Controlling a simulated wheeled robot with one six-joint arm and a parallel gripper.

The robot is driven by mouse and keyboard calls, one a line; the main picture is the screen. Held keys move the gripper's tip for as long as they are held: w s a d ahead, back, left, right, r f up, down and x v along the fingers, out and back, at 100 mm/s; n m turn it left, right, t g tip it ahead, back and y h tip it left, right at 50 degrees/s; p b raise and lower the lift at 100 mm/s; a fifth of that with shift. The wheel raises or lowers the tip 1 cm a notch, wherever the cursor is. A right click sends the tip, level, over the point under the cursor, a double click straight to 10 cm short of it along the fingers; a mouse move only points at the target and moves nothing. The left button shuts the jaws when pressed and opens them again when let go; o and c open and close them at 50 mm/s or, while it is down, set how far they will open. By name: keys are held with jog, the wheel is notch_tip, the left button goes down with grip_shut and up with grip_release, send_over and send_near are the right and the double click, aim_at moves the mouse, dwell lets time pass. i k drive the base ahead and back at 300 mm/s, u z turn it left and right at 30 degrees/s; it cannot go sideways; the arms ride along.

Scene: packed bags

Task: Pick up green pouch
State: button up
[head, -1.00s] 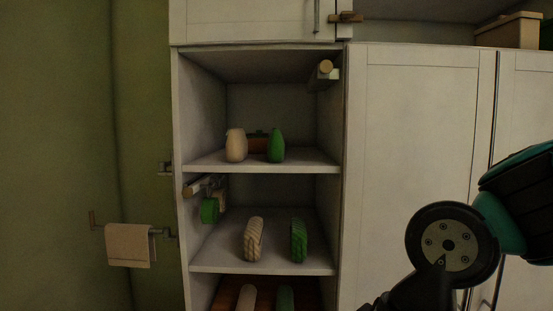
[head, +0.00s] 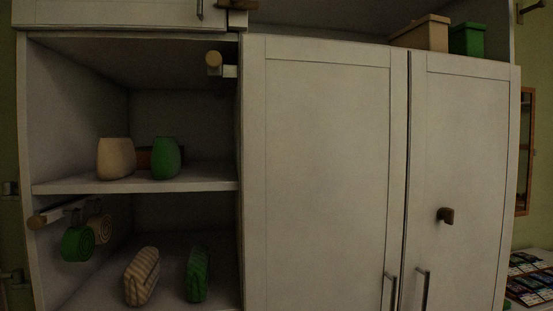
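Several green things are in the open shelf unit, and I cannot tell for sure which is the green pouch. A smooth, rounded green bag-like thing (head: 166,158) stands upright on the upper shelf (head: 75,186), right of a similar cream one (head: 116,158). A ridged, textured green thing (head: 197,275) rests on the lower shelf, right of a similar beige one (head: 142,276). A green roll (head: 77,244) hangs at the unit's left wall. My gripper is not in view.
A brown thing (head: 144,159) sits behind the upper pair. A wooden peg (head: 213,60) juts from the unit's right wall. Closed white cabinet doors (head: 327,180) fill the middle. A beige box (head: 422,34) and a green box (head: 467,39) stand on top.

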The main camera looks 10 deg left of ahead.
aim_at(165, 158)
jog(key=z, duration=0.45)
jog(key=k, duration=1.5)
jog(key=u, duration=1.2)
jog(key=i, duration=1.55)
